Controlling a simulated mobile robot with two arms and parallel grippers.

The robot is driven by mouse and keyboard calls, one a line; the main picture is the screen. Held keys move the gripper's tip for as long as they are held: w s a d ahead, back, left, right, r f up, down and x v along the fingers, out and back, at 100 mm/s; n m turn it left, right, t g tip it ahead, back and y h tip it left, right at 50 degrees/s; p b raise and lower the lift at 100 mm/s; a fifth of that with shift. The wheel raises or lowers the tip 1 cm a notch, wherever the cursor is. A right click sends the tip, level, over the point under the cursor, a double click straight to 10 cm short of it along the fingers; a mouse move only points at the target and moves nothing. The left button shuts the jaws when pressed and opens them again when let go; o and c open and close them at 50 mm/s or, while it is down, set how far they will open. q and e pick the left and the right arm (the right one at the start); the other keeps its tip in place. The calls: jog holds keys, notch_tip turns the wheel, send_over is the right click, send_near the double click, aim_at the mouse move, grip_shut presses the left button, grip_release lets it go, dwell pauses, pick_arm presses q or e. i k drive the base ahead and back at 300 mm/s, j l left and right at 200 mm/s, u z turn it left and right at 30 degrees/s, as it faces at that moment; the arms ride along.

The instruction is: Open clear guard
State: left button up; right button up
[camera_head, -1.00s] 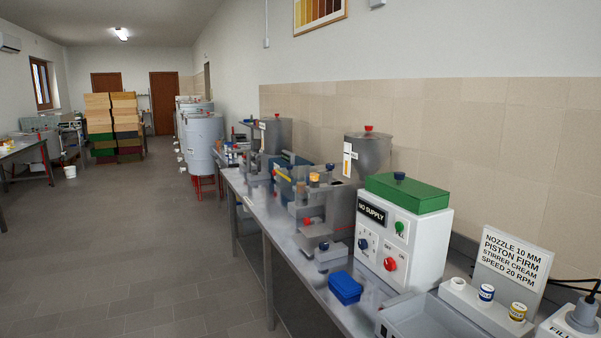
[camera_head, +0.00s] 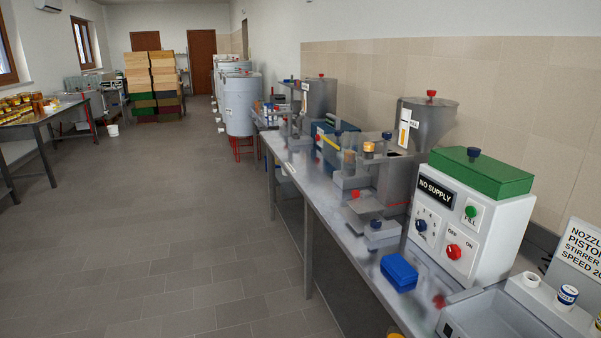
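A filling machine stands on the steel bench, with a grey metal hopper (camera_head: 428,122) that has a red knob on its lid. A white control box (camera_head: 470,215) with a green lid (camera_head: 480,171), a "NO SUPPLY" display and red, green and blue knobs stands in front of it. Grey parts with a red knob (camera_head: 355,193) and a blue knob (camera_head: 376,224) sit at the machine's left side. I cannot clearly make out a clear guard or tell whether one is open or shut. Neither of my grippers is in view.
A blue box (camera_head: 398,272) lies on the bench (camera_head: 340,235) near its front edge. A grey tray (camera_head: 490,318) is at the bottom right. More machines and large tanks (camera_head: 238,103) stand farther back. The tiled floor (camera_head: 170,235) to the left is clear.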

aim_at(338, 134)
jog(key=i+j+u, duration=0.2)
jog(key=i, duration=0.8)
jog(key=i+j+u, duration=0.15)
jog(key=i, duration=0.85)
